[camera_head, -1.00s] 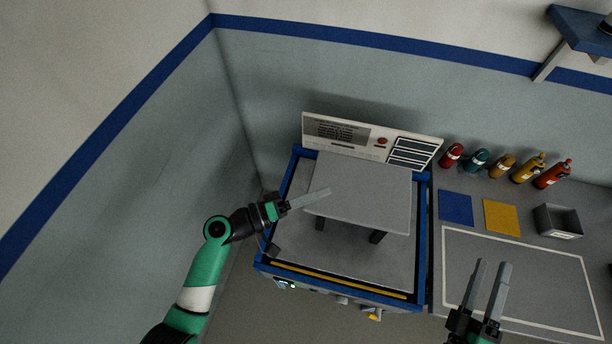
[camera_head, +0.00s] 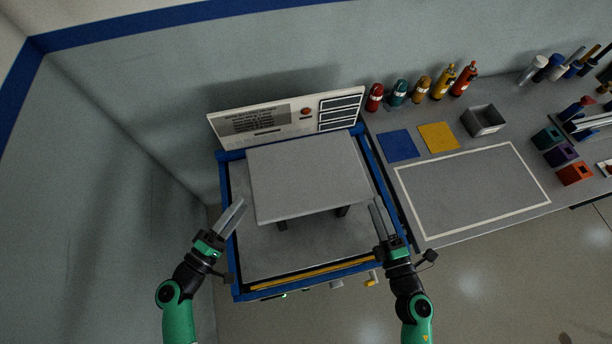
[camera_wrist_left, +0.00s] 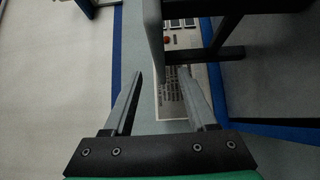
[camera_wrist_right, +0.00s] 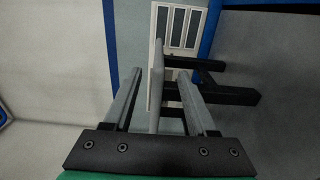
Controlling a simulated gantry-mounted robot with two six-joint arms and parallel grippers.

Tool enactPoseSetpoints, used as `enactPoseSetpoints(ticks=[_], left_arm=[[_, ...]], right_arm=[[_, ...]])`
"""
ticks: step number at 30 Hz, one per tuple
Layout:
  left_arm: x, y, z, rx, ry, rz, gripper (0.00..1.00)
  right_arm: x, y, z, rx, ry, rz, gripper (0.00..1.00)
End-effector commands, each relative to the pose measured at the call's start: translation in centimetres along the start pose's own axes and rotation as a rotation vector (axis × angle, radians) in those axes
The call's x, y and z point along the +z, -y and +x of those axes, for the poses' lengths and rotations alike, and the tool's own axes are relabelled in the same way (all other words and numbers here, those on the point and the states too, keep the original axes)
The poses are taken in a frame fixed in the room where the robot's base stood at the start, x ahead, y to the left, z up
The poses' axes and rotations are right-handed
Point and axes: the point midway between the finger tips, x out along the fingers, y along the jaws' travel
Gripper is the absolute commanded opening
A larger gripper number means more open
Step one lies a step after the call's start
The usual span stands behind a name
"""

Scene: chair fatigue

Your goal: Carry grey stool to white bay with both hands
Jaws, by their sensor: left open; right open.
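The grey stool (camera_head: 308,178) stands upright on the blue-framed test platform, its flat seat up and dark legs below. My left gripper (camera_head: 239,203) is open just outside the seat's left edge. In the left wrist view the seat edge (camera_wrist_left: 152,30) shows between the fingertips (camera_wrist_left: 161,74). My right gripper (camera_head: 375,206) is open at the seat's right edge. In the right wrist view the seat edge (camera_wrist_right: 157,75) lies between the open fingers (camera_wrist_right: 160,75); contact cannot be told. The white-outlined bay (camera_head: 470,190) on the right bench is empty.
A control panel (camera_head: 285,118) stands behind the platform (camera_head: 290,250). Blue (camera_head: 398,145) and yellow (camera_head: 438,136) squares, a grey bin (camera_head: 486,120) and several bottles (camera_head: 422,89) are behind the bay. Coloured blocks (camera_head: 562,154) stand to its right. A wall is at left.

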Motion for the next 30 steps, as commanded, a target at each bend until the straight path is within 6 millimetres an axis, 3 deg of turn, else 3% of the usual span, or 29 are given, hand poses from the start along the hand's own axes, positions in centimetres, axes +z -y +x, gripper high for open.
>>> enactPoseSetpoints(ticks=[15,21,30], left_arm=[[0.0,-0.1,9.1,0.000,0.002,-0.001,0.57],[0.0,0.0,10.7,0.000,0.001,-0.001,0.57],[0.0,0.0,10.8,0.000,0.000,0.001,0.56]], right_arm=[[-0.1,-0.2,9.2,0.003,-0.002,0.002,0.57],[0.0,-0.1,10.7,0.002,0.000,0.002,0.57],[0.0,-0.1,10.8,0.001,0.000,0.000,0.56]])
